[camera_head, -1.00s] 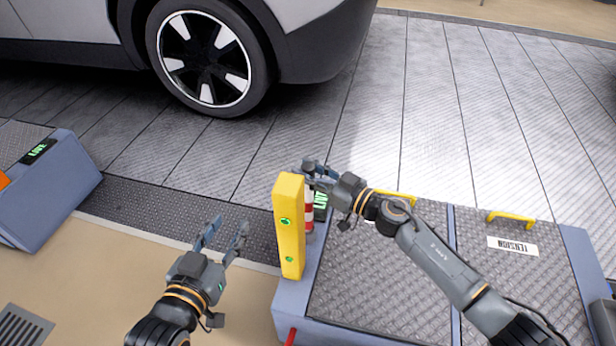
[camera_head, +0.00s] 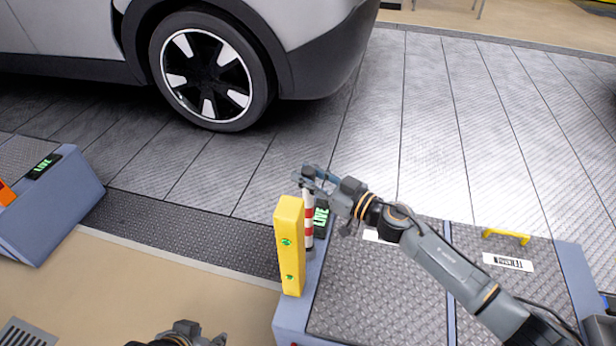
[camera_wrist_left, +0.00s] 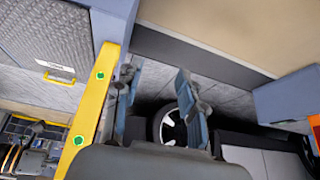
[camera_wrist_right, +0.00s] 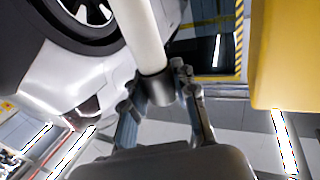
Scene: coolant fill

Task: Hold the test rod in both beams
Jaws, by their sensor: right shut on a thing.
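The test rod (camera_head: 308,232), banded red and white, stands near upright just behind and right of the yellow post (camera_head: 289,255), which shows two lit green lights. My right gripper (camera_head: 311,176) is shut on the rod's dark top end. In the right wrist view the fingers close around the rod's grey collar (camera_wrist_right: 157,88), and its white shaft runs up out of view. Whether the rod's lower end touches anything is hidden. My left gripper sits low at the bottom edge of the head view; its fingers (camera_wrist_left: 155,76) are apart and empty in the left wrist view.
A green LIVE display (camera_head: 321,217) is right of the rod, on the blue-framed platform (camera_head: 390,285) with ribbed plates. A yellow handle (camera_head: 506,236) stands up from it. Another blue unit (camera_head: 60,210) with a LIVE display is at left. A car wheel (camera_head: 207,75) is behind.

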